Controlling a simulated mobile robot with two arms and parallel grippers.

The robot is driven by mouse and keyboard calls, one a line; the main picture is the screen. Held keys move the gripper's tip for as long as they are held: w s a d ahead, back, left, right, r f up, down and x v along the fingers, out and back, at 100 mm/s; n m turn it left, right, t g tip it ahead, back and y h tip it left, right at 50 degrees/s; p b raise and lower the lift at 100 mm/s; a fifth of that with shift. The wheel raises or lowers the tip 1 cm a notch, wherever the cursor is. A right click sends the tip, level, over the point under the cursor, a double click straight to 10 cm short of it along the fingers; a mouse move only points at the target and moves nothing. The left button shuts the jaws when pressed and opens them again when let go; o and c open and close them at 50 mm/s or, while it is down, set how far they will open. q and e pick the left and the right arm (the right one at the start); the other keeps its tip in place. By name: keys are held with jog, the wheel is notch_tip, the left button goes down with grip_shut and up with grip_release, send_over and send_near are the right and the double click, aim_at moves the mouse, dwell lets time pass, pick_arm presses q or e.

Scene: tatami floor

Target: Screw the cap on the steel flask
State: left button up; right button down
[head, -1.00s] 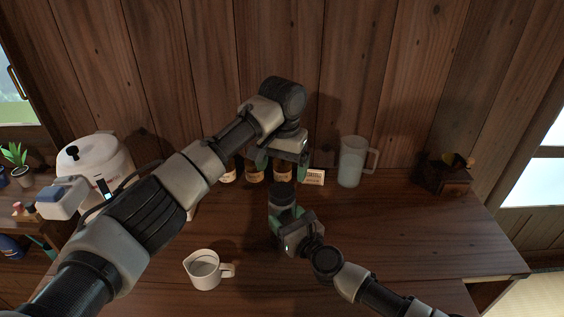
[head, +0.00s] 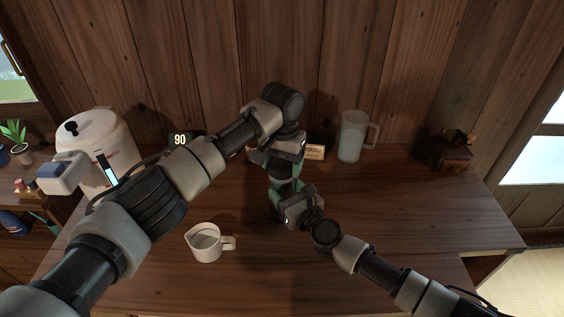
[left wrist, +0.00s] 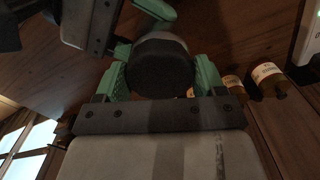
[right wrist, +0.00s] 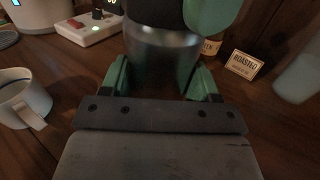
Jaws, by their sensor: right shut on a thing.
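The steel flask (right wrist: 165,50) stands between the fingers of my right gripper (head: 276,203), which is shut on it. The dark cap (left wrist: 160,65) sits at the flask's top; whether it is threaded on cannot be told. My left gripper (head: 283,170) is above the right one, with its green fingers on both sides of the cap in the left wrist view. The left fingers look open around the cap. In the head view the two grippers hide most of the flask and cap.
A white jug (head: 207,243) stands at the front left. A frosted pitcher (head: 352,137), a small sign (head: 314,152) and a dark wooden box (head: 445,152) stand behind. A white cooker (head: 97,150) and a display reading 90 (head: 180,139) are at left. The table's right side is clear.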

pick_arm(q)
jog(key=c, duration=0.5)
jog(key=o, duration=1.1)
notch_tip(320, 180, up, 12)
pick_arm(e)
jog(key=shift+c, duration=0.8)
grip_release()
pick_arm(q)
jog(key=shift+r+p, duration=0.3)
pick_arm(e)
jog(key=v, duration=1)
jog(key=shift+s+d, duration=0.15)
jog(key=shift+s, duration=0.2)
